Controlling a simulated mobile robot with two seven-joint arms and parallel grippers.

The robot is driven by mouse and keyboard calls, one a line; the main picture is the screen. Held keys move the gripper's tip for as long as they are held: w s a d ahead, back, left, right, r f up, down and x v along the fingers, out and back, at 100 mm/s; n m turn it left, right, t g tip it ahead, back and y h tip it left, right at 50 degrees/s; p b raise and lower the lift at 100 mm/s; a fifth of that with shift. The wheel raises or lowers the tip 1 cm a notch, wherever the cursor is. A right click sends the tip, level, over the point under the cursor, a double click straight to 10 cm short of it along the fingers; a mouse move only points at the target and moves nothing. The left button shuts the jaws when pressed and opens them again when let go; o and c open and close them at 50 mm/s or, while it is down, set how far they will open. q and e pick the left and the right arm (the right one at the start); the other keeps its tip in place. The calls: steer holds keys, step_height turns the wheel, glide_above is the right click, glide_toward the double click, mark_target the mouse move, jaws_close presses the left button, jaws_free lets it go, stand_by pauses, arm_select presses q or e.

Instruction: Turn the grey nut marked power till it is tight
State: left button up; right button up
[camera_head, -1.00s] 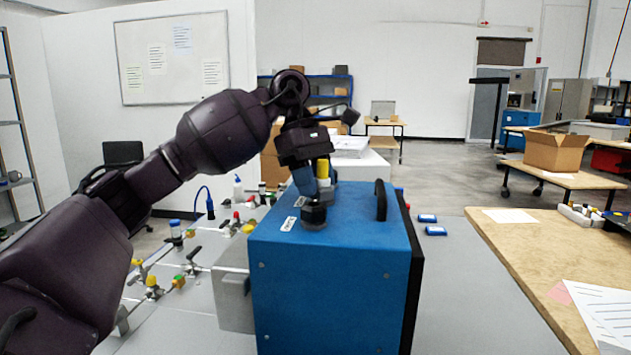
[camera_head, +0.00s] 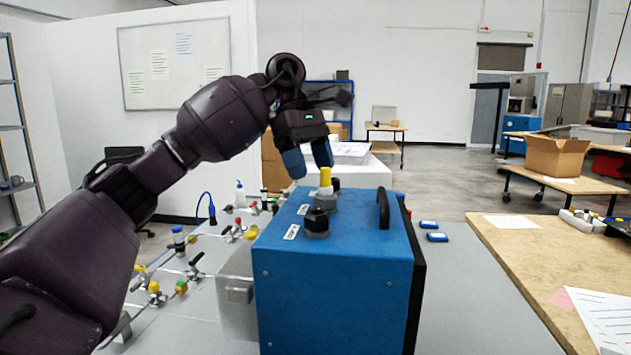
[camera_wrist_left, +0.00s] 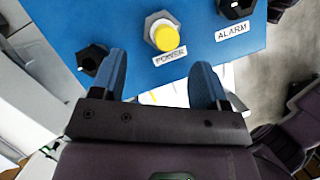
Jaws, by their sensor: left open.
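The grey nut (camera_wrist_left: 159,24) sits around the base of a yellow plug (camera_wrist_left: 167,38) on the blue box, beside the label POWER (camera_wrist_left: 170,57) in the left wrist view. In the head view the nut (camera_head: 324,201) and the upright yellow plug (camera_head: 325,177) stand on top of the blue box (camera_head: 330,285). My left gripper (camera_head: 311,170) is open and empty, above the box by the plug, with its blue fingers pointing down. In the wrist view its fingers (camera_wrist_left: 161,65) lie apart, on the near side of the label. My right gripper is out of view.
A black connector (camera_head: 317,221) stands nearer on the box top; another, by the label ALARM (camera_wrist_left: 232,30), shows in the wrist view. A black handle (camera_head: 383,208) rises at the box's right. Valves and fittings (camera_head: 182,288) crowd the bench at left.

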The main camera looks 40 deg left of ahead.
arm_select(q)
steer(key=p+v, duration=0.1)
steer(key=v, duration=0.5)
steer(key=shift+a, duration=0.1)
stand_by(0.4)
